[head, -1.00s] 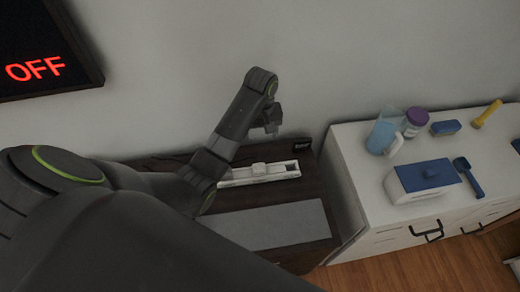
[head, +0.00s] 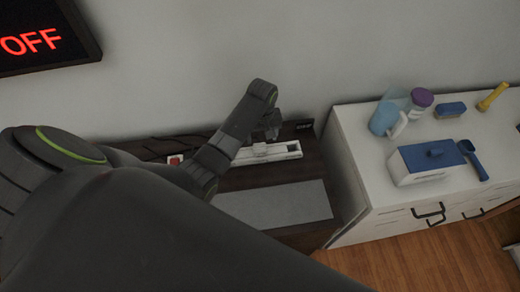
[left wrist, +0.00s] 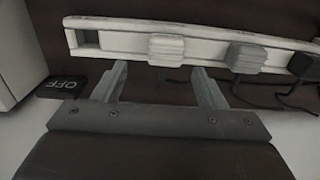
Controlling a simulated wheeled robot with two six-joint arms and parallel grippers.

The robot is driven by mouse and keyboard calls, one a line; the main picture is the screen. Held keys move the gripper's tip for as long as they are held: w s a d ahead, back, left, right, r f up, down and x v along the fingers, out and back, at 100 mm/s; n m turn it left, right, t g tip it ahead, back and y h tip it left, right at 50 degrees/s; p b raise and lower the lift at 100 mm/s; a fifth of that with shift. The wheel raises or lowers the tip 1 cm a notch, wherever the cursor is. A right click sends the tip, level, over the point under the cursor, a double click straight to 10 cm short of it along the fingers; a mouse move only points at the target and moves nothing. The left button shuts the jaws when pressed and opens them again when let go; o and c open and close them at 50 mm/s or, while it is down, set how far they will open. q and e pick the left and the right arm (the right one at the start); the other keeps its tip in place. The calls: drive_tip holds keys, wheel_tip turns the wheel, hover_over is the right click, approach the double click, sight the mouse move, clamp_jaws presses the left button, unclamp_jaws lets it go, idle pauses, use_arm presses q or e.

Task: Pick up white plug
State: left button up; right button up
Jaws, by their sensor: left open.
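A white plug (left wrist: 166,48) sits in a long white power strip (left wrist: 110,35). In the head view the white plug (head: 260,150) is partly behind my left gripper, and the strip (head: 285,153) lies along the back of the dark table. My left gripper (left wrist: 160,74) is open and empty in the left wrist view. Its two fingers stand just short of the white plug, one to each side of it, and do not appear to touch it. In the head view my left gripper (head: 268,130) hangs over the strip. My right gripper is not in view.
A greyer plug (left wrist: 246,57) with a dark cord sits in the strip beside the white one. A small black "OFF" block (left wrist: 62,87) lies near the strip's end. A grey mat (head: 280,205) lies in front. A white cabinet (head: 365,185) with containers stands at the right.

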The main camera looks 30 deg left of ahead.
sight(260, 146)
use_arm(q)
drive_tip(key=f, duration=0.2)
drive_tip(key=f+p, duration=0.1)
drive_tip(key=f, duration=0.1)
drive_tip(key=shift+s+a, duration=0.2)
drive_tip(key=shift+s, duration=0.15)
drive_tip(key=shift+f, duration=0.6)
drive_tip(key=c, duration=1.1)
drive_tip(key=shift+o, duration=0.2)
drive_tip(key=shift+r, duration=0.15)
